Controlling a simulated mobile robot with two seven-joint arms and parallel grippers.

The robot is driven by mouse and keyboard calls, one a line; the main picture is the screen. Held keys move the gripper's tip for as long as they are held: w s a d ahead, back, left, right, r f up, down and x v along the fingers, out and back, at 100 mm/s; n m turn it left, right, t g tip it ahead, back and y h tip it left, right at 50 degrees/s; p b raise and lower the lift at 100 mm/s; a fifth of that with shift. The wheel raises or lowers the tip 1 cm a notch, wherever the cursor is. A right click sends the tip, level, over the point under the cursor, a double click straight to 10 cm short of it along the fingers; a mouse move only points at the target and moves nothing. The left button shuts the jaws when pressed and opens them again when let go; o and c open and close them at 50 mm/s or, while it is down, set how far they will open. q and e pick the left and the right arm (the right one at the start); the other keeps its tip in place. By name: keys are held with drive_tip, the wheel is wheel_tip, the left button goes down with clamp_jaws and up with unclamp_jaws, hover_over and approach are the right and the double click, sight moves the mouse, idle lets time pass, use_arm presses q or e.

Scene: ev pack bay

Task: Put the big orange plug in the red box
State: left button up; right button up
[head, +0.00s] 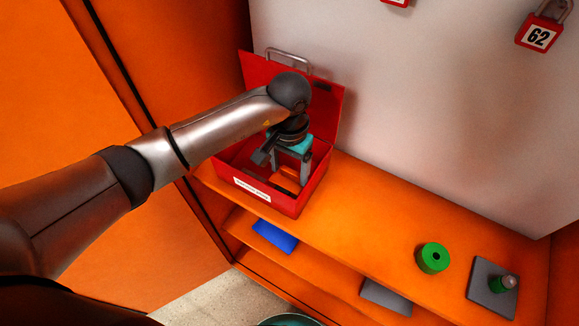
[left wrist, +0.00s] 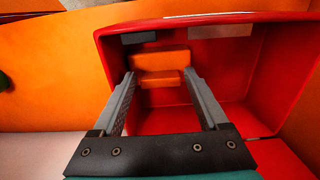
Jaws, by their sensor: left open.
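The red box (head: 283,203) stands with its lid up at the left end of the orange shelf, and its wall shows in the left wrist view (left wrist: 112,62). The big orange plug (left wrist: 160,61) lies inside the box, close to one wall; in the head view (head: 286,183) it is partly hidden by my gripper. My left gripper (left wrist: 159,76) is open and empty, reaching down into the box in the head view (head: 290,175). Its fingertips are apart, with the plug showing between and beyond them. I cannot tell whether they touch it. My right gripper is not in view.
A blue item (head: 274,237) and a grey item (head: 386,296) lie on the lower shelf. The shelf's middle is clear. Red padlocks (head: 541,31) hang on the back wall.

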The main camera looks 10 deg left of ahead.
sight(290, 181)
use_arm(q)
wheel_tip(290, 181, up, 12)
idle(0.3)
idle(1.2)
